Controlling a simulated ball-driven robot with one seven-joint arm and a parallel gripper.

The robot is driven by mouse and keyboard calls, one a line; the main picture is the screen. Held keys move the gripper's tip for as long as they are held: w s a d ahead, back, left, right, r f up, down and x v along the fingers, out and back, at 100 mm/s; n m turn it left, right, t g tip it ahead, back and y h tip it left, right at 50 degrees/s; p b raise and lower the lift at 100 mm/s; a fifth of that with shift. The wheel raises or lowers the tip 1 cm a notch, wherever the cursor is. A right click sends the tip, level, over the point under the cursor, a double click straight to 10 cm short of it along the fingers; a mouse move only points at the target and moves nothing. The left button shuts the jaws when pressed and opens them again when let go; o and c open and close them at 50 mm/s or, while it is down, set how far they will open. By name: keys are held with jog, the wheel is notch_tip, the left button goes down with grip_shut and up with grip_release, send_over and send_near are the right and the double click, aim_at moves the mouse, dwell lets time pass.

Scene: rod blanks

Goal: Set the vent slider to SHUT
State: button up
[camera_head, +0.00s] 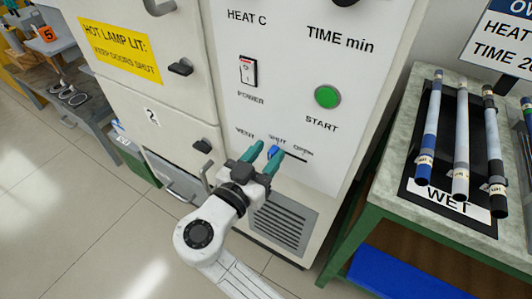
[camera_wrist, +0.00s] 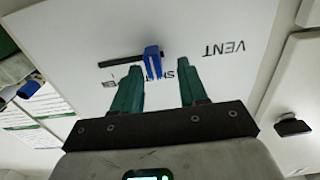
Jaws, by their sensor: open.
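The vent slider's blue knob (camera_head: 272,152) stands out from the white oven panel. In the wrist view, which shows the panel upside down, the knob (camera_wrist: 152,62) is near the SHUT-side end of its dark slot (camera_wrist: 118,60). Most of the visible slot runs from it toward OPEN. My gripper (camera_head: 264,151) is open at the panel, its green fingers just by the knob. In the wrist view my gripper (camera_wrist: 160,67) has the knob just past its tips, between them in the picture and closer to the left finger. I cannot tell whether they touch.
Above the slider are a green START button (camera_head: 327,97) and a red-and-white POWER switch (camera_head: 248,71). A vent grille (camera_head: 282,222) lies below. Door latches (camera_head: 202,146) stick out to the left. A bench with a WET tray (camera_head: 443,203) of rods stands at right.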

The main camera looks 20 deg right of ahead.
jog(key=v, duration=1)
jog(key=shift+a, duration=0.15)
